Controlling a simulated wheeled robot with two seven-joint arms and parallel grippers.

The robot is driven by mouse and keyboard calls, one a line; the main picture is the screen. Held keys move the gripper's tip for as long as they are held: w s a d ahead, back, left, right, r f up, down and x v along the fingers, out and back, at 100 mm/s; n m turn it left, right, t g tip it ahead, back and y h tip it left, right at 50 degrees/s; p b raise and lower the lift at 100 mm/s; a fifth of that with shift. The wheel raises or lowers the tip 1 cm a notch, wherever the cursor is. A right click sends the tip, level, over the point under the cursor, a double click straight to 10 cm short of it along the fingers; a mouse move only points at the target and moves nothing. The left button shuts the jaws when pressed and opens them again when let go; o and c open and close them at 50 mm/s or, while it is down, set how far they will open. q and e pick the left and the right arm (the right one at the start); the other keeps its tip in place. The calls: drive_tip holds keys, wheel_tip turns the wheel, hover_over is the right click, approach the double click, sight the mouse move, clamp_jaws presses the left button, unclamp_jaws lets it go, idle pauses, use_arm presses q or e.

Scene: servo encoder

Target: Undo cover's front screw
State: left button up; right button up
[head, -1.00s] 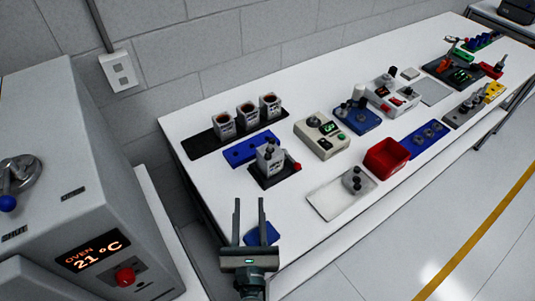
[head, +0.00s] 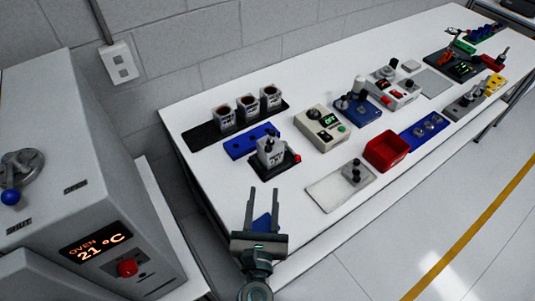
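My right gripper (head: 262,193) is at the near left end of the white table (head: 235,188). A small grey block with dark knobs on top (head: 270,150) stands on a black base with a red knob, just beyond the fingertips and not touched. A pale plate (head: 325,193) carries another small grey block with a dark knob (head: 352,172), to the right of the gripper. I cannot tell which part is the cover, and its front screw is too small to make out. My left gripper is out of view.
A blue patch (head: 262,222) shows between the fingers, partly hidden. A red bin (head: 387,152), a beige box with a green display (head: 322,128) and a black tray with several cups (head: 205,138) stand farther in. An oven (head: 105,205) stands left.

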sight(268, 150)
drive_tip(key=w, duration=0.9)
drive_tip(key=w+d+b, duration=0.1)
drive_tip(key=w, duration=0.4)
drive_tip(key=shift+w, duration=0.15)
clamp_jaws()
